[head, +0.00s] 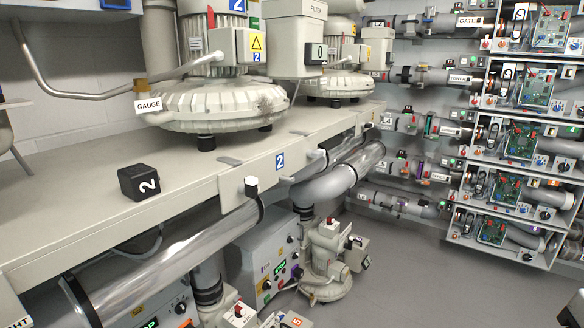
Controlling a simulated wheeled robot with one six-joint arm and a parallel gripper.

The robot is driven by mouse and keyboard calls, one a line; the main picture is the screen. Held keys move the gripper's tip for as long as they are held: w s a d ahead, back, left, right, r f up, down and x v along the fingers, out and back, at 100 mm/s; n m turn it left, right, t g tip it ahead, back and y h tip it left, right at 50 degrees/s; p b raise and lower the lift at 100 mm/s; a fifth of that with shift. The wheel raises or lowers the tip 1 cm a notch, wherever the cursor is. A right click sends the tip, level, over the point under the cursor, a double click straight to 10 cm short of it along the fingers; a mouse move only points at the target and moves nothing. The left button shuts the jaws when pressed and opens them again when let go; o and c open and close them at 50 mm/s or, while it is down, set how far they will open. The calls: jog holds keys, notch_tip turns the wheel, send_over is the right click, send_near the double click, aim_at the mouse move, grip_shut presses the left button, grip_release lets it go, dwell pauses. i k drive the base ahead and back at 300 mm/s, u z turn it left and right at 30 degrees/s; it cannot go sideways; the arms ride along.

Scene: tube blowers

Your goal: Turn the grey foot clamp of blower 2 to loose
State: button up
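Blower 2 (215,105) is a large cream machine with a ribbed round casing, standing on a dark foot on the bench at upper left. It bears blue "2" labels. Two flat grey tabs lie on the bench top by it: one front tab (229,161) near the bench edge and one tab (299,132) further right. Either may be the grey foot clamp; I cannot tell which, nor read a loose or tight mark. My gripper is not in view.
A GAUGE tag (148,106) hangs left of the blower. Large pipes (165,265) run below the bench edge. Grey floor (400,275) is clear at right.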

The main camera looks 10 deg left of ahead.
aim_at(316, 155)
jog(key=u, duration=0.5)
jog(key=k, duration=0.6)
jog(key=u, duration=0.8)
jog(key=i, duration=0.7)
jog(key=z, duration=0.75)
jog(key=i, duration=0.55)
jog(key=z, duration=0.6)
